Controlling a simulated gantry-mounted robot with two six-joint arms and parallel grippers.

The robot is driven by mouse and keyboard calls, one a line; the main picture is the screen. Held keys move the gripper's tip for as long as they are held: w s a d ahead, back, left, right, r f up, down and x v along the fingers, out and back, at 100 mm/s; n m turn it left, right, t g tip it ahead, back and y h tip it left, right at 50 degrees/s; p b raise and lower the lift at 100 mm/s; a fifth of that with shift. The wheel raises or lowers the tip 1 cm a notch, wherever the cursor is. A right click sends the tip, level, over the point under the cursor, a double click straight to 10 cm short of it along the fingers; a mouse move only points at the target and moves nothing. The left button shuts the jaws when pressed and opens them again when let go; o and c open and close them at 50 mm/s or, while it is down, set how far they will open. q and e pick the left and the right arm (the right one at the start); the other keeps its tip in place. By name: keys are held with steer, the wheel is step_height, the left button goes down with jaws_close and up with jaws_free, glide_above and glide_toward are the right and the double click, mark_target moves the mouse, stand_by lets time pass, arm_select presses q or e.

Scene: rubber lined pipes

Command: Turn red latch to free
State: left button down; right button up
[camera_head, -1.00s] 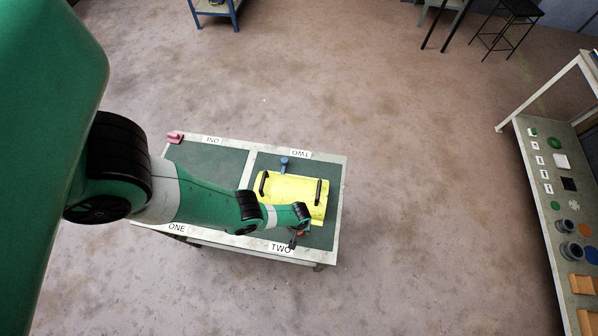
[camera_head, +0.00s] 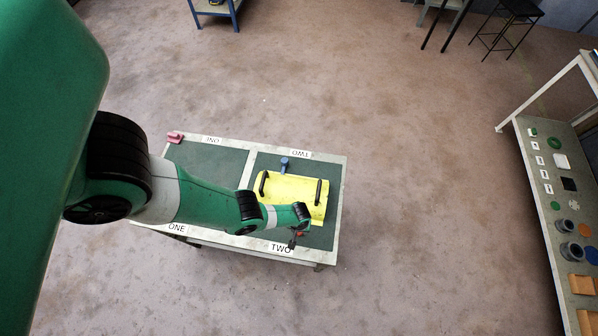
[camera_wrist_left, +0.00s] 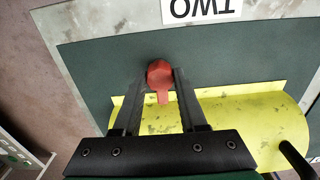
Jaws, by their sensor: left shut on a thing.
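The red latch (camera_wrist_left: 159,76) is on the green panel at the near edge of the yellow cover (camera_head: 296,194). In the left wrist view it sits between the two fingertips of my left gripper (camera_wrist_left: 158,76), its handle pointing toward the yellow cover (camera_wrist_left: 235,122). My left gripper (camera_head: 297,238) is shut on the latch. In the head view the gripper and arm hide most of the latch, and only a bit of red shows. My right gripper is not in view.
The yellow cover has two black handles. A blue latch (camera_head: 284,164) stands at its far side. A bench with fittings (camera_head: 560,200) stands to the right. Open floor lies between.

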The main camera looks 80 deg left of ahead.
arm_select(q)
steer(key=m, duration=0.4)
steer(key=shift+m, duration=0.3)
steer(key=m+b, duration=0.1)
steer(key=m, duration=0.3)
steer(key=shift+m, duration=0.3)
steer(key=m, duration=0.4)
steer(key=shift+m, duration=2.2)
steer(key=shift+b, duration=0.3)
steer(key=shift+c, duration=2.2)
jaws_free()
